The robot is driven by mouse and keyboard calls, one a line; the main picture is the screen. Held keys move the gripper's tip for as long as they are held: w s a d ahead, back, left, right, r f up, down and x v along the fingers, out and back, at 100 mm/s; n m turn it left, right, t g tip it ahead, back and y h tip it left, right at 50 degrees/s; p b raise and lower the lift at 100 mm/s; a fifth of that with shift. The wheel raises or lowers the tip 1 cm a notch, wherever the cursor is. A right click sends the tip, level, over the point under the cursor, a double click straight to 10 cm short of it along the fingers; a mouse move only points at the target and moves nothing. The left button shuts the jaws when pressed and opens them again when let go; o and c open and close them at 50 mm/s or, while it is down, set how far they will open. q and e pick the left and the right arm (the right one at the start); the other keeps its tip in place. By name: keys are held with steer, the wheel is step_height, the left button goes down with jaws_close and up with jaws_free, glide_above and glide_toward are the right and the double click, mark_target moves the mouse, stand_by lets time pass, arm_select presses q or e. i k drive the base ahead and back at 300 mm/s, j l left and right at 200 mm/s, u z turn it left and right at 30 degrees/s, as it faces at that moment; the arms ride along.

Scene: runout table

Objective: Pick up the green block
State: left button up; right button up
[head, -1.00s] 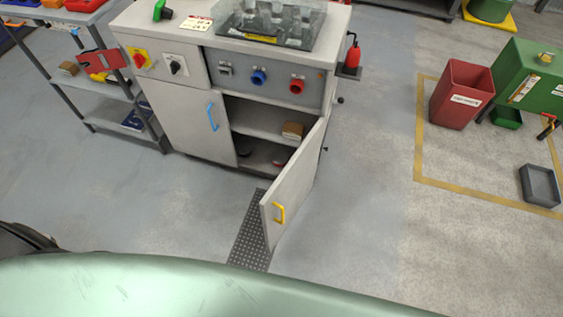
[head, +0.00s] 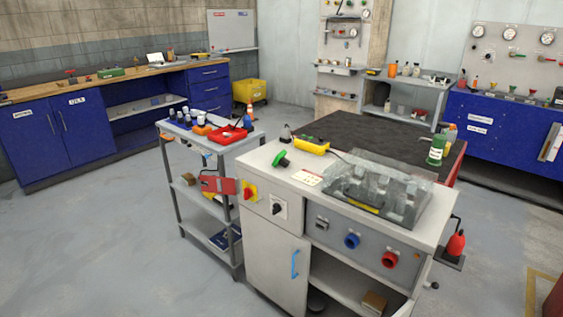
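A small green piece (head: 282,159) sits on the top of the grey cabinet (head: 262,157), near its left back edge. It has a dark part beside it, and its exact shape is too small to tell. A flat green block-like thing (head: 110,72) lies on the wooden top of the blue workbench (head: 30,94) at the back left. I cannot tell which of them is the green block. Neither of my grippers is in view.
A grey shelf cart (head: 190,150) with a red tray (head: 228,134) stands left of the cabinet. A clear cover (head: 375,190) and a yellow device (head: 312,146) are on the cabinet side. A green bottle (head: 437,150) stands on the dark table behind. The left floor is clear.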

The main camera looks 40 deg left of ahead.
mark_target(280, 160)
steer(key=u, duration=0.5)
steer(key=i+l+u, duration=0.4)
steer(key=l+u, duration=0.2)
steer(key=i+l+u, duration=0.15)
steer(key=l+u, duration=0.15)
steer(key=l, duration=0.2)
